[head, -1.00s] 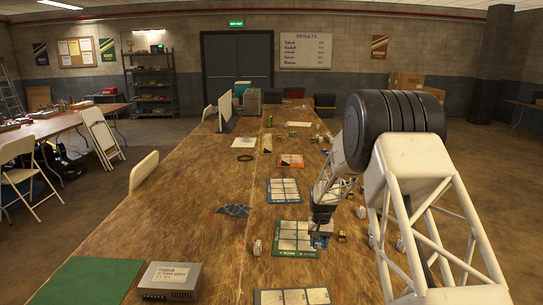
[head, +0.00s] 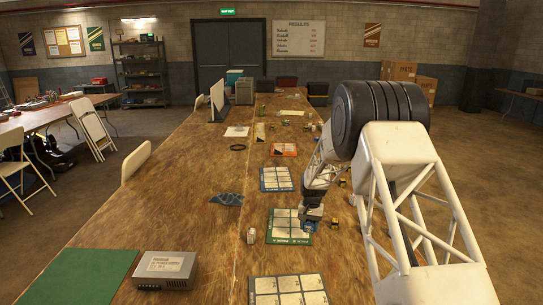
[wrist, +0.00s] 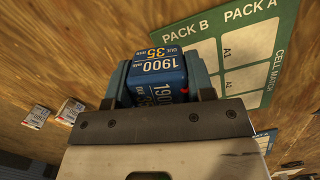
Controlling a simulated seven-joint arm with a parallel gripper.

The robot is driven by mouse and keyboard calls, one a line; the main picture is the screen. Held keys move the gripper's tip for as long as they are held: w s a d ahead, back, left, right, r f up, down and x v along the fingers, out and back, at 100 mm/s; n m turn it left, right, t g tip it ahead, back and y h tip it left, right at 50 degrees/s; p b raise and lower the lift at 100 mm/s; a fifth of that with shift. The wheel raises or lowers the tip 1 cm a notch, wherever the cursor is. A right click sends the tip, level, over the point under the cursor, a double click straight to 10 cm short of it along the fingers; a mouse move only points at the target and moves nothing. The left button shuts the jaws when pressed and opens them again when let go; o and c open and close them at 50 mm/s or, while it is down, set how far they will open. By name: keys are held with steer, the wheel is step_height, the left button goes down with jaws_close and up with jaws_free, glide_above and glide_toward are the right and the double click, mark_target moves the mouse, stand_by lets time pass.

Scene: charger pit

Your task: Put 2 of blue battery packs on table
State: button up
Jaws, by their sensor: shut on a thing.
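My gripper (wrist: 158,92) is shut on a blue battery pack (wrist: 155,66) marked 1900 mAh and 35. The pack sits between the two jaws in the wrist view. In the head view my gripper (head: 310,217) is at the right side of the green-edged board (head: 272,240), and the pack is mostly hidden there. The wrist view shows that board (wrist: 283,42) to the right of the pack, with Pack A and Pack B printed on it. I cannot tell the height of the pack above the table (head: 190,220). No second blue pack is clearly visible.
Two small white items (wrist: 36,116) lie on the wood in the wrist view. In the head view, a blue board (head: 277,179) and an orange board (head: 284,150) lie farther back. A grey power supply (head: 165,268) and a green mat (head: 78,275) are at front left.

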steer(key=r, duration=0.6)
steer(key=shift+a, duration=0.2)
steer(key=a+n, duration=0.2)
steer(key=a, duration=1.8)
steer(key=s+a+n, duration=0.1)
steer(key=s+a, duration=0.4)
steer(key=a, duration=0.7)
steer(key=s+a+n, duration=0.1)
steer(key=s+a, duration=0.4)
steer(key=a, duration=0.8)
steer(key=s+a+n, duration=0.2)
steer(key=s+a, duration=0.4)
steer(key=a, duration=0.7)
steer(key=shift+f+h, duration=0.15)
steer(key=shift+h, duration=0.15)
steer(key=s+a+n, duration=0.2)
steer(key=s+a, duration=1.1)
steer(key=a, duration=0.2)
glide_above(100, 304)
steer(key=shift+w+f, duration=0.15)
steer(key=shift+f, duration=1.15)
steer(key=shift+w+f, duration=0.1)
steer(key=shift+f, duration=1.15)
steer(key=shift+f, duration=0.15)
steer(key=shift+f, duration=3.25)
